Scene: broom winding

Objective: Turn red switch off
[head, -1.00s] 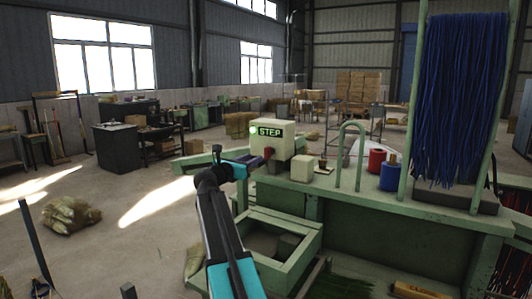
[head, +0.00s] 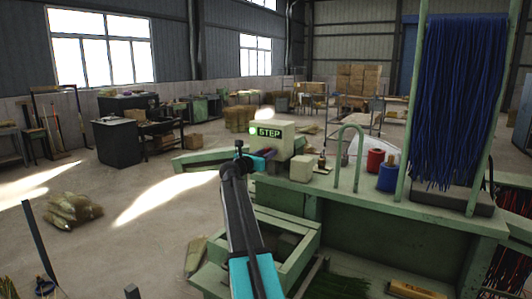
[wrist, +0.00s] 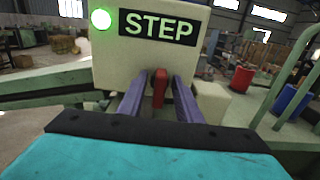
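The red switch (wrist: 160,88) is an upright red lever on the front of a cream control box (head: 285,137), which reads STEP beside a glowing green lamp (wrist: 101,19). My gripper (wrist: 160,95) has two purple fingers, one on each side of the switch, with a visible gap on both sides. It is open and points at the box front. In the head view my gripper (head: 264,154) is small at the box's lower front, and the switch cannot be made out there.
A small cream block (head: 301,168) stands right of the box on the green bench (head: 345,194). A green hoop (head: 350,150), a red spool (head: 375,161) and a blue spool (head: 388,178) stand further right. Blue bristles (head: 463,100) hang from a frame.

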